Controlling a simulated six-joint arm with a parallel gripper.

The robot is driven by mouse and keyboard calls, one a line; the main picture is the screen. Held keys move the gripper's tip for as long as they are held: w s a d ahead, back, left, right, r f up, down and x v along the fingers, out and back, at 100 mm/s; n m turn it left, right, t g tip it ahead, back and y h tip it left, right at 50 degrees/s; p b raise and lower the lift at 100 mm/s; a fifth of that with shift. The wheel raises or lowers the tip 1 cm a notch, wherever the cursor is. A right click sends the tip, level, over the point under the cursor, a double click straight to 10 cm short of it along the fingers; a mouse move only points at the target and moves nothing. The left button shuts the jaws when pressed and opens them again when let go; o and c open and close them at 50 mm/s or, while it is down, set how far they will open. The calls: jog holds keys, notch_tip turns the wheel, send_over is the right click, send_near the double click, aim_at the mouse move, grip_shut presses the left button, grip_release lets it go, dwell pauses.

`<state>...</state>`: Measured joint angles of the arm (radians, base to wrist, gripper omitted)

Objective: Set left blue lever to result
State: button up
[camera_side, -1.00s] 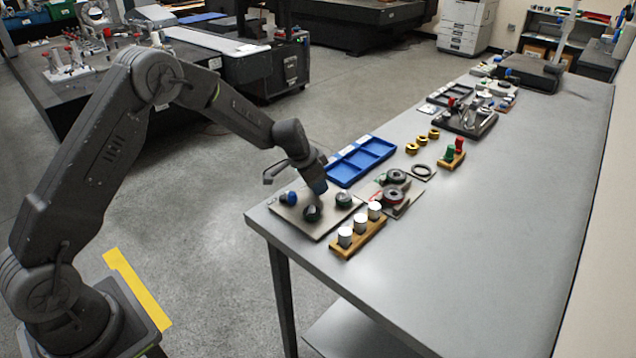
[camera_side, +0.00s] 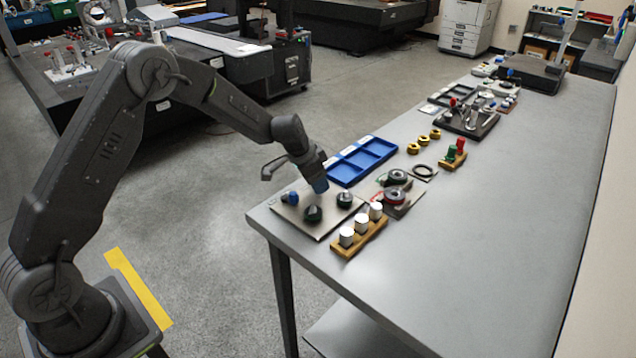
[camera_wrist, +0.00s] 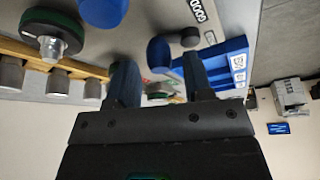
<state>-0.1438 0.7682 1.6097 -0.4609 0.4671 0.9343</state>
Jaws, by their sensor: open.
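In the side view a grey plate (camera_side: 300,226) lies at the bench's near left corner. It carries a small blue knob (camera_side: 290,198) and two dark green round dials (camera_side: 313,214). My gripper (camera_side: 321,188) hangs above the plate's back edge, tilted down, apart from the blue knob. In the wrist view my gripper's two fingers (camera_wrist: 159,66) are spread with nothing seen held. Beyond them are a round blue knob (camera_wrist: 159,53) and a black knob (camera_wrist: 190,37). Another blue part (camera_wrist: 103,10) is cut off at the top. A label (camera_wrist: 198,10) reads GOOD.
A blue compartment tray (camera_side: 362,160) lies behind the plate. A wooden rack (camera_side: 358,240) with three white cylinders stands in front. Dark and red rings on a board (camera_side: 405,206) lie to the right. The bench's right front (camera_side: 470,250) is clear.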

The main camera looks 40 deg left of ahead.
jog(key=v, duration=1.2)
jog(key=shift+s+r, duration=0.2)
jog(key=shift+r, duration=0.1)
jog(key=s+d+r+n, duration=0.1)
jog(key=s+d+r, duration=0.1)
jog(key=s+r, duration=0.35)
jog(key=s+d+r+n+t+y, duration=0.1)
jog(key=s+d+r, duration=0.1)
jog(key=s, duration=0.7)
jog(key=s+d+r+n, duration=0.1)
jog(key=s+d+r, duration=0.1)
jog(key=s+r, duration=0.35)
jog(key=s+f+n, duration=0.1)
jog(key=s+f, duration=0.2)
jog(key=s, duration=0.8)
jog(key=shift+s+d+n+t+y, duration=0.2)
jog(key=shift+d+n+t+y, duration=0.1)
jog(key=shift+d+y, duration=0.15)
